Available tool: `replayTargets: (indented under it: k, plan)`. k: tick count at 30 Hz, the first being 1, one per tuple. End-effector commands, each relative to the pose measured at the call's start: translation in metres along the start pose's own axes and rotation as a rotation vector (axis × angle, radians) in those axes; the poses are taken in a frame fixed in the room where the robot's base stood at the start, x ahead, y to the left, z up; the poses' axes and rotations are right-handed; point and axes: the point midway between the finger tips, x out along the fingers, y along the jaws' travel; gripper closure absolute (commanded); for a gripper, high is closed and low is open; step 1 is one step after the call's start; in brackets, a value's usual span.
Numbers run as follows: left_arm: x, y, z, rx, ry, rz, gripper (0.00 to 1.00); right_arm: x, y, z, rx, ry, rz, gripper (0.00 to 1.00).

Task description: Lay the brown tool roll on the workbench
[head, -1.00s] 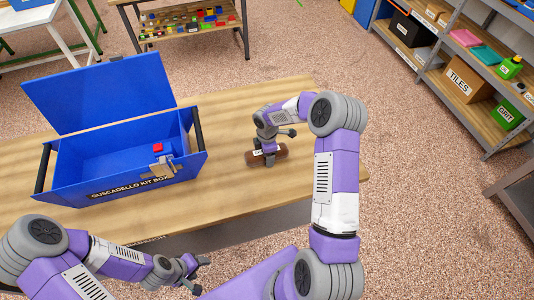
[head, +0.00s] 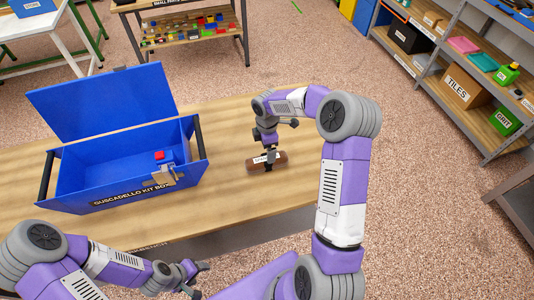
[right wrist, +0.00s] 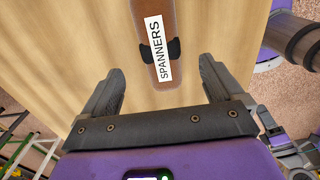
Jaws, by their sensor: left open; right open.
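The brown tool roll (head: 281,163), with a white SPANNERS label and a dark band round its middle, lies on the bare right part of the wooden workbench (head: 225,205). It also shows in the right wrist view (right wrist: 155,18). My right gripper (head: 268,154) is over the roll, partly covering it in the head view. In the right wrist view its two fingers (right wrist: 158,82) are spread wide and empty, and the roll lies beyond the fingertips, apart from them. My left gripper (head: 199,279) is open and empty in front of the bench's near edge.
An open blue kit box (head: 130,200) with a red item and a latch stands on the bench left of the roll. Bare bench top surrounds the roll. Shelving (head: 455,130) stands at the right, and a rack of small parts (head: 190,45) behind.

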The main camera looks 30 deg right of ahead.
Motion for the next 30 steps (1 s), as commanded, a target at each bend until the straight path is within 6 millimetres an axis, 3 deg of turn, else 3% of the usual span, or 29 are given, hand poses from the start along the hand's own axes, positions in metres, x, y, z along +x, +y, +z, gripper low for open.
replayTargets:
  k: [6,24,30]
  plan:
    - [-0.004,0.001,0.000,0.000,0.000,0.000,0.40,-0.025,0.000,0.000,-0.001,0.000,0.000,0.06]
    - [-0.004,0.002,0.000,0.000,0.000,0.000,0.40,-0.027,0.000,0.000,-0.001,0.000,-0.001,0.06]
    - [-0.030,0.011,0.001,0.000,0.000,0.000,0.40,-0.054,0.000,0.000,-0.001,0.000,0.000,0.06]
